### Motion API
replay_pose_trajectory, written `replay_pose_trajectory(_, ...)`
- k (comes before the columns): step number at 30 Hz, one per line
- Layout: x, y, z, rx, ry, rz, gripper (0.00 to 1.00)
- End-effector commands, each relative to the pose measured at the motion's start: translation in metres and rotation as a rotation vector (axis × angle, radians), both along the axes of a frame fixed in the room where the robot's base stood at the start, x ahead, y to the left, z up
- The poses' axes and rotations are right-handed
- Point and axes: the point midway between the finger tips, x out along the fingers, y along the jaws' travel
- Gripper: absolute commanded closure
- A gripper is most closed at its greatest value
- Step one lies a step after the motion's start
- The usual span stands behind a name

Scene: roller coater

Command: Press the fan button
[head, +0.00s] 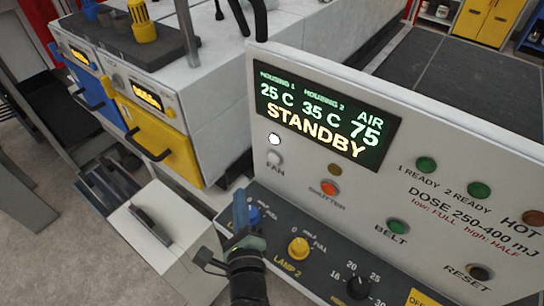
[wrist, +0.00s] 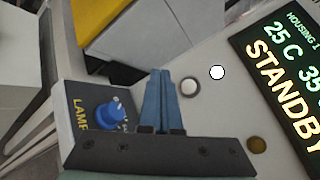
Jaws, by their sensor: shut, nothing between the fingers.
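The fan button (head: 274,158) is a round pale button on the upright white panel, just above the label FAN. It also shows in the wrist view (wrist: 190,88), close to the right of my fingertips. A bright white round lamp (head: 274,139) sits just above it, and it is also in the wrist view (wrist: 217,72). My gripper (head: 240,200) has blue fingers, shut together and empty, pointing up in front of the panel's lower left. In the wrist view the fingertips (wrist: 161,74) appear beside the button; I cannot tell their distance from the panel.
The blue lamp knob (head: 253,215) is right by my fingers, with the yellow lamp 2 knob (head: 298,248) to its right. The orange shutter button (head: 330,188) and green belt button (head: 397,227) are farther right. The display (head: 325,120) reads STANDBY. A yellow drawer (head: 150,130) stands behind left.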

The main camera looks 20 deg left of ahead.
Motion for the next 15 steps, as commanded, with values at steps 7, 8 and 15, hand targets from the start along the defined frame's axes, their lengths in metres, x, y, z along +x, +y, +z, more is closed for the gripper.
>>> replay_pose_trajectory(7, 0.014, -0.005, -0.001, -0.001, -0.004, -0.001, 1.0)
replay_pose_trajectory(8, 0.018, -0.006, -0.001, 0.0, -0.004, 0.0, 1.0)
replay_pose_trajectory(15, 0.051, -0.018, -0.002, 0.0, -0.005, -0.001, 1.0)
